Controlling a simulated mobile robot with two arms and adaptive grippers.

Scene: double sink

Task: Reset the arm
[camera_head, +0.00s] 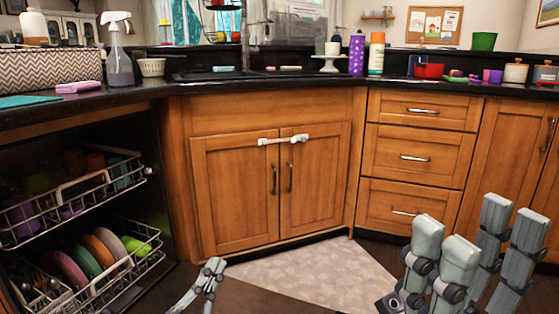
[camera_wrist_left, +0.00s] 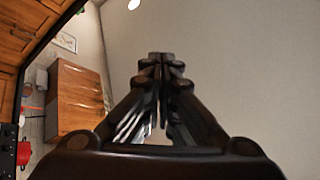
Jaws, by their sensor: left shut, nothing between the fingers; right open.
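My left gripper (camera_head: 214,264) is low in the head view, in front of the open dishwasher and the sink cabinet. It is shut and empty, and in the left wrist view its fingertips (camera_wrist_left: 160,58) meet. My right gripper (camera_head: 477,232) is at the lower right, in front of the drawers. Its fingers stand apart, pointing up, with nothing between them. Most of both arms is out of the head view.
The open dishwasher has an upper rack (camera_head: 75,205) and a lower rack (camera_head: 95,285) with plates, left of my left gripper. The sink cabinet (camera_head: 235,200) has a white latch (camera_head: 285,140). A pale mat (camera_head: 320,270) lies on the floor. The counter (camera_head: 420,85) holds bottles and bowls.

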